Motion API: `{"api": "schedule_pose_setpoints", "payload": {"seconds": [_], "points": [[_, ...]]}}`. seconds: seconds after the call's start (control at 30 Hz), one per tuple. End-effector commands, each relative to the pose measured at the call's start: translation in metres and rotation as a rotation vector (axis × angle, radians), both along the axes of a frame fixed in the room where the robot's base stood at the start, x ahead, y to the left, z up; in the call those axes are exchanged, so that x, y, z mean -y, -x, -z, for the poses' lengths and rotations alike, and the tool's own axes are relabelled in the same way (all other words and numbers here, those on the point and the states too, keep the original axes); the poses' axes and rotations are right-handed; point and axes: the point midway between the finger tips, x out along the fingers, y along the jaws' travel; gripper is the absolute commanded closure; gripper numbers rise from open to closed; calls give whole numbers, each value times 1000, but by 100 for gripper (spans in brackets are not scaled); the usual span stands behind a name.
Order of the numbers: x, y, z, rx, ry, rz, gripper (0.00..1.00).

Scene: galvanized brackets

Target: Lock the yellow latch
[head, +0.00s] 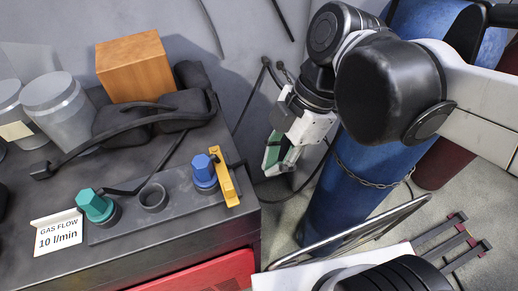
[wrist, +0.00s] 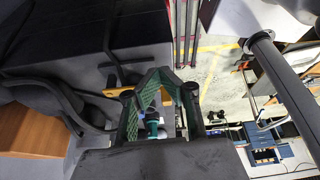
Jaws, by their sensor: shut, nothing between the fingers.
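The yellow latch (head: 224,178) stands upright at the right end of the grey plate on the bench, close beside a blue hexagonal knob (head: 204,171). A teal hexagonal knob (head: 95,205) is at the plate's left end, with an open dark ring (head: 153,197) between them. My gripper (head: 272,164) is off the bench's right edge, beyond and to the right of the latch, apart from it. In the wrist view its green-lined fingers (wrist: 163,76) are shut and empty. A yellow strip (wrist: 118,92), probably the latch, shows there partly hidden behind the fingers.
A wooden block (head: 133,67), dark cloth-like bundles with a strap (head: 175,108) and grey cylinders (head: 60,105) stand at the bench's back. A gas flow card (head: 58,232) is front left. A chained blue cylinder (head: 350,190) stands right of my gripper.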

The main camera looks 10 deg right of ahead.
Motion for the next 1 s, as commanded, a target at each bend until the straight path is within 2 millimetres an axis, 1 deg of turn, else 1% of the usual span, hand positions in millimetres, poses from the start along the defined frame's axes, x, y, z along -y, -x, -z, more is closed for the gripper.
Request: {"api": "schedule_pose_setpoints", "payload": {"seconds": [0.03, 0.3, 0.4, 0.53, 0.7, 0.83, 0.93, 1.0], "points": [[3, -1, -8, 0, 0, 3, 100], [19, -4, -50, 0, 0, 2, 100], [25, -5, -63, -1, 0, 2, 100], [30, -6, -76, 1, 0, 1, 100], [32, -6, -84, 0, 0, 0, 100], [33, -7, -84, 0, 1, 2, 100], [35, -8, -77, 1, 12, 45, 100], [38, -11, -65, 3, 31, 123, 100]]}}
